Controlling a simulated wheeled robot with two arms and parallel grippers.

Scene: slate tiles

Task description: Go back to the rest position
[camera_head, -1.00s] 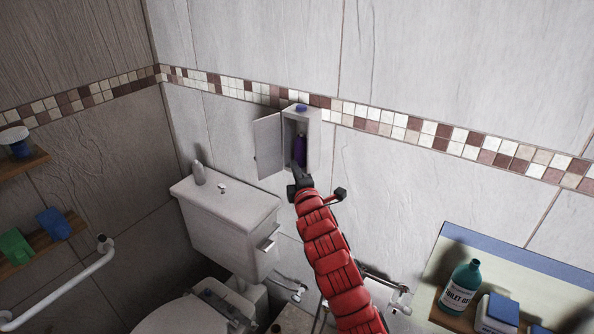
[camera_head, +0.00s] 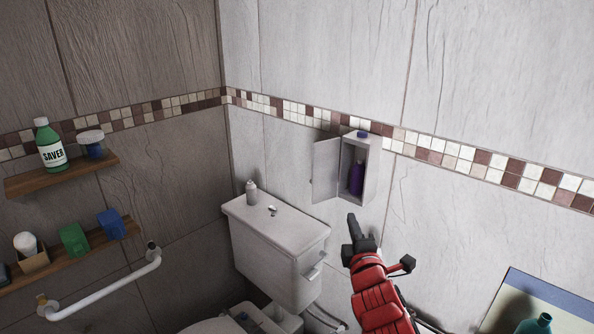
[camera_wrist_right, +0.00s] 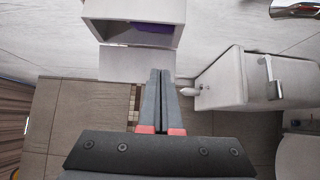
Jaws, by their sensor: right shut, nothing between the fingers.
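My right gripper (camera_head: 353,226) is shut and empty, below and in front of the small white wall cabinet (camera_head: 376,170). It also shows in the right wrist view (camera_wrist_right: 160,75), its two dark fingers together. The cabinet door stands open to the left (camera_head: 326,170). A purple bottle (camera_head: 357,178) stands inside the cabinet, and its purple side shows in the right wrist view (camera_wrist_right: 153,28). The gripper is apart from the cabinet and the bottle. My left gripper is not in view.
A toilet cistern (camera_head: 275,237) with a small bottle (camera_head: 251,192) on its lid stands left of my right arm. Two wooden shelves (camera_head: 62,176) with bottles and boxes hang on the left wall above a white grab rail (camera_head: 110,285). A teal bottle (camera_head: 535,325) shows at the lower right.

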